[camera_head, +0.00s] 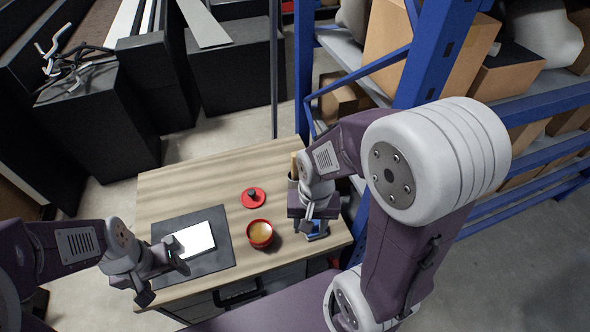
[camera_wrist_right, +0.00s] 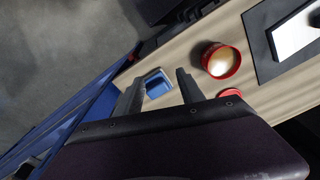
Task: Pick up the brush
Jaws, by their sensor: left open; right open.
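No brush shows clearly. A light wooden upright piece (camera_head: 294,164) stands at a grey holder (camera_head: 292,184) on the table, partly hidden behind my right arm; it may be a brush handle, but I cannot tell. My right gripper (camera_head: 307,224) points down over the table's right side. In the right wrist view its two fingers (camera_wrist_right: 159,77) are apart, with a small blue tray-like object (camera_wrist_right: 157,88) below and between them, not gripped. The blue object also shows under the gripper in the head view (camera_head: 318,236). My left gripper (camera_head: 166,281) is open and empty at the table's front left.
A red bowl (camera_head: 260,233) with yellowish contents stands left of my right gripper. A red lid (camera_head: 248,203) with a black knob lies behind it. A white pad (camera_head: 194,239) lies on a dark mat (camera_head: 220,263). A blue shelf post (camera_head: 428,55) rises close behind my right arm.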

